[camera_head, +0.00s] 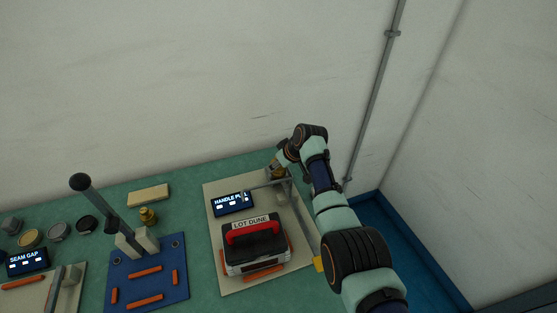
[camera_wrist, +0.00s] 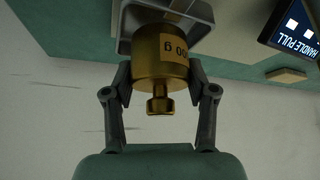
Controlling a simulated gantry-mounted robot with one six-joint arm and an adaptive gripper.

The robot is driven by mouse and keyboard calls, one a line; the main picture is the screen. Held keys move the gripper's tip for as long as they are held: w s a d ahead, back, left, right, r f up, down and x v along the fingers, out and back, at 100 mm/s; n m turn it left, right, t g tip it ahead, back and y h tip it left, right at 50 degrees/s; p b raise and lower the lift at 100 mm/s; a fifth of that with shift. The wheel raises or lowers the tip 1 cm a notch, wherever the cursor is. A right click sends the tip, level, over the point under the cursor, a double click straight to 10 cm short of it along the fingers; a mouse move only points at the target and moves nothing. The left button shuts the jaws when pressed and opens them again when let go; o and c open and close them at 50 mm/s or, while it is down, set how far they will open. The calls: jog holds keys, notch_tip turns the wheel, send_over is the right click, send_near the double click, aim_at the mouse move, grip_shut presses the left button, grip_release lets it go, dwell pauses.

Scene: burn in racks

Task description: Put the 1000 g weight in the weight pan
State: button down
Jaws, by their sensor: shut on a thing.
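My gripper (camera_wrist: 160,88) is shut on a brass weight (camera_wrist: 160,62) with a knob. Its label is partly turned away; only "00 g" reads. In the head view, my gripper (camera_head: 280,165) is at the back right of the bench, beyond the handle-pull display. A grey metal pan (camera_wrist: 122,40) with raised walls lies right behind the weight in the wrist view, and the weight overlaps its opening. I cannot tell whether the weight touches the pan's floor. In the head view my gripper hides most of this spot.
A "HANDLE PULL" display (camera_head: 233,203) and a "LOT DUNE" case with a red handle (camera_head: 252,232) sit on the beige board (camera_head: 215,192). A smaller brass weight (camera_head: 148,216) stands by a black-knobbed lever (camera_head: 95,200). A wall rises behind the bench.

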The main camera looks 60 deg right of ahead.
jog(key=shift+f, duration=0.75)
jog(key=shift+f, duration=0.1)
jog(key=shift+c, duration=1.7)
grip_release()
jog(key=shift+f, duration=0.15)
jog(key=shift+r, duration=0.3)
jog(key=p+v, duration=0.5)
jog(key=v, duration=0.6)
jog(key=shift+s+a+r, duration=0.15)
jog(key=shift+s+r, duration=0.1)
jog(key=shift+r, duration=0.05)
